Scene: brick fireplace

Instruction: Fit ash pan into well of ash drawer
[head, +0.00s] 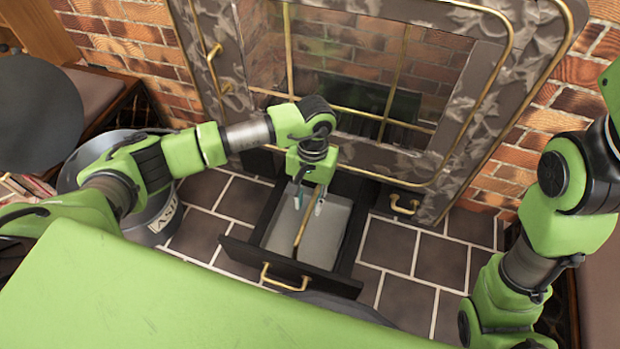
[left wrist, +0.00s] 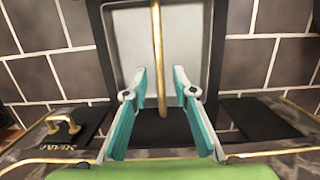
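The ash drawer (head: 318,277) is black and pulled out below the fireplace, with a brass pull on its front. The light grey ash pan (head: 335,222) lies inside the drawer's walls; whether it is fully seated I cannot tell. The pan (left wrist: 186,45) also shows in the left wrist view, with a brass bar handle (left wrist: 157,50) along its middle. My left gripper (head: 309,200) points down over the pan's rear part. Its teal fingers are open, one on each side of the bar, with gaps showing. My right arm is at the right; its gripper is not in view.
A metal ash bucket (head: 160,222) stands on the tiles left of the drawer. The brass-trimmed fireplace screen (head: 455,150) rises behind. A small brass handle (head: 404,205) sits right of the drawer. Dark floor tiles (head: 440,258) to the drawer's right are clear.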

